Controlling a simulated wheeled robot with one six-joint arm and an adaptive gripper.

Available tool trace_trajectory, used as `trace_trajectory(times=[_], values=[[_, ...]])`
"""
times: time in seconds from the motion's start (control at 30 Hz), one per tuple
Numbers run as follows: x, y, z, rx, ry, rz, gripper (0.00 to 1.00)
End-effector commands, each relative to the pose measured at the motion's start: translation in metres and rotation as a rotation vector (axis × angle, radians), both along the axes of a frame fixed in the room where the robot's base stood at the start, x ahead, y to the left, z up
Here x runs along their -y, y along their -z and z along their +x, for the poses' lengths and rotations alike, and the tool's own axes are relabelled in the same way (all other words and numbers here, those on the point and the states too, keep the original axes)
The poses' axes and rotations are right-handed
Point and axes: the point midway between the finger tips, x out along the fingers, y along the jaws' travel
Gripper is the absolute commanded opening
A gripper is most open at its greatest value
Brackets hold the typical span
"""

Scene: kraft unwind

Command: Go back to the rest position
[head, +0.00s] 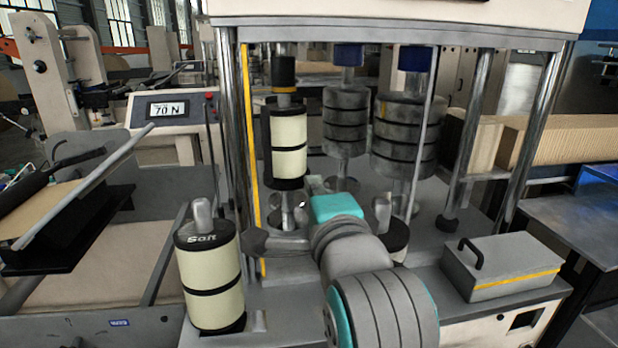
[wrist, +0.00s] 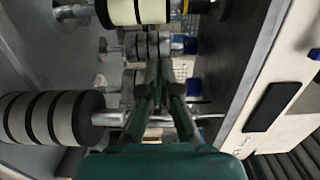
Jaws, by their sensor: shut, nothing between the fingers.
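My gripper (wrist: 159,72) is shut and empty in the wrist view, its fingers pointing in among the rollers. In the head view my arm reaches into the machine frame, with the teal wrist part (head: 337,207) in front of the rollers; the fingertips are hard to make out there. A cream-and-black roller (head: 289,146) hangs on a spindle just beyond the wrist. Grey banded rollers (head: 346,122) and (head: 404,138) hang to its right. A cream roller marked "Soft" (head: 211,282) stands upright on the bench, left of my arm.
Chrome posts (head: 226,140) and (head: 536,135) bound the machine frame on both sides of my arm. A grey box with a black handle (head: 502,268) sits at the right. A display reading 70 N (head: 168,110) is at the left. Another roller stands partly hidden behind my arm.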

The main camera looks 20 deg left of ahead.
Motion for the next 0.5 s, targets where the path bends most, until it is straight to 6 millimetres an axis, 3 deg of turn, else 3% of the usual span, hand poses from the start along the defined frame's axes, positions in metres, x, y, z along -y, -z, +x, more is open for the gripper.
trace_trajectory(times=[0.13, 0.23, 0.5], values=[[0.005, 0.008, -0.004, 0.000, 0.004, -0.013, 0.00], [0.012, 0.027, -0.001, 0.008, 0.016, -0.048, 0.00], [0.051, 0.121, 0.005, 0.061, 0.067, -0.232, 0.00]])
